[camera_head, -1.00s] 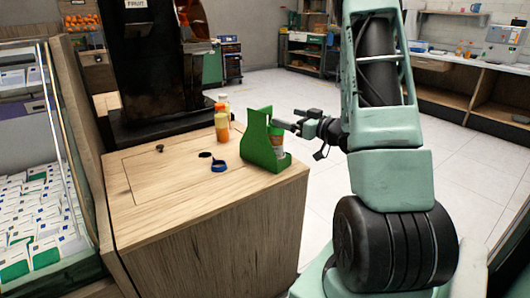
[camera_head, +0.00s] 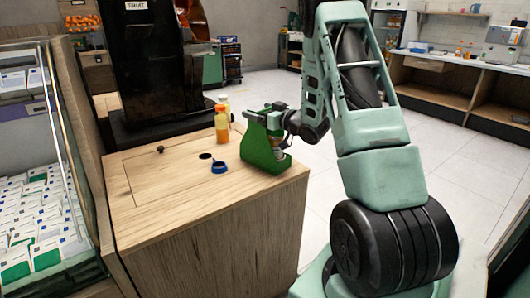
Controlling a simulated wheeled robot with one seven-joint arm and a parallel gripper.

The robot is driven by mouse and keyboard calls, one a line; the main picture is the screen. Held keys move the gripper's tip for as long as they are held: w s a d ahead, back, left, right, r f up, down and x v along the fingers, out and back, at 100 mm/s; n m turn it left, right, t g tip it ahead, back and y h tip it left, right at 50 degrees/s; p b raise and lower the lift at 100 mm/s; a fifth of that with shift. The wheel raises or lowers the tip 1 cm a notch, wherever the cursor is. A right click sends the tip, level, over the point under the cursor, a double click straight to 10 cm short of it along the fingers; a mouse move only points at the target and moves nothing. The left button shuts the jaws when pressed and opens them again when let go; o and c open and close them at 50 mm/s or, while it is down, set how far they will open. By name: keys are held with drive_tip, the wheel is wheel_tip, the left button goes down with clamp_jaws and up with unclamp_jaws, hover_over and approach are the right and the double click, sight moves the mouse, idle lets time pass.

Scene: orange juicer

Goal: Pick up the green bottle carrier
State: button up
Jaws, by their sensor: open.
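The jaws are open.
A black machine (camera_head: 150,70) rises at the back left. The front of the top is clear.

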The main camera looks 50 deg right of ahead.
drive_tip(key=shift+c, duration=0.3)
drive_tip(key=shift+r, duration=0.1)
drive_tip(key=c, duration=1.4)
